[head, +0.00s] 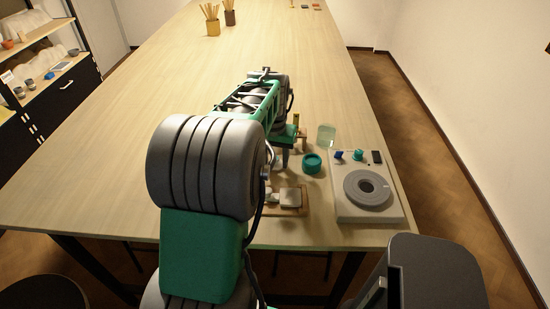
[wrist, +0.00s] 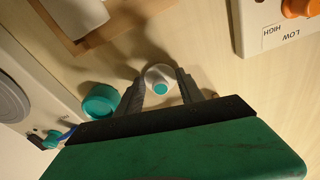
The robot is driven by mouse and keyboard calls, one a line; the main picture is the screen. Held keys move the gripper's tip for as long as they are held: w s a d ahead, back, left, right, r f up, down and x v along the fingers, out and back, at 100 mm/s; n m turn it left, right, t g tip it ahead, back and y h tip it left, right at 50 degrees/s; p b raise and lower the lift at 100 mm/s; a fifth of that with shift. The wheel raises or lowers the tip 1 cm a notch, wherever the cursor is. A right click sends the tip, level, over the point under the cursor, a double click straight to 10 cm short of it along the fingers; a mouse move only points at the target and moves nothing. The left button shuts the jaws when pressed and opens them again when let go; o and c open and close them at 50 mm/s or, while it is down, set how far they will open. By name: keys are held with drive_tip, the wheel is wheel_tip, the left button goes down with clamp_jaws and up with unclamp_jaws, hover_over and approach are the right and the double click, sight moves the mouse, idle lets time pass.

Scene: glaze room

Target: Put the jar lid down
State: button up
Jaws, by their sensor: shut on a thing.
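My gripper (wrist: 160,80) is shut on the jar lid (wrist: 161,75), a small white rounded piece with a teal disc on top. In the wrist view one dark finger is on each side of it. Its height above the table is hard to tell. A round teal pot (wrist: 100,103) stands beside the left finger, apart from the lid. The pot (head: 312,163) also shows in the head view, right of my arm. There, the lid and fingertips are mostly hidden by my arm.
A wooden tray (head: 302,211) with a pale square piece is near the table's front edge. A white device with a grey wheel (head: 367,188) stands right; a greenish clear glass (head: 326,135) is behind the pot. A panel with an orange knob (wrist: 298,8) is close by. The table's left is clear.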

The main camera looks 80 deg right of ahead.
drive_tip(key=o, duration=0.9)
drive_tip(key=shift+f, duration=0.15)
drive_tip(key=shift+c, duration=0.2)
drive_tip(key=o, duration=0.5)
drive_tip(key=shift+c, duration=0.2)
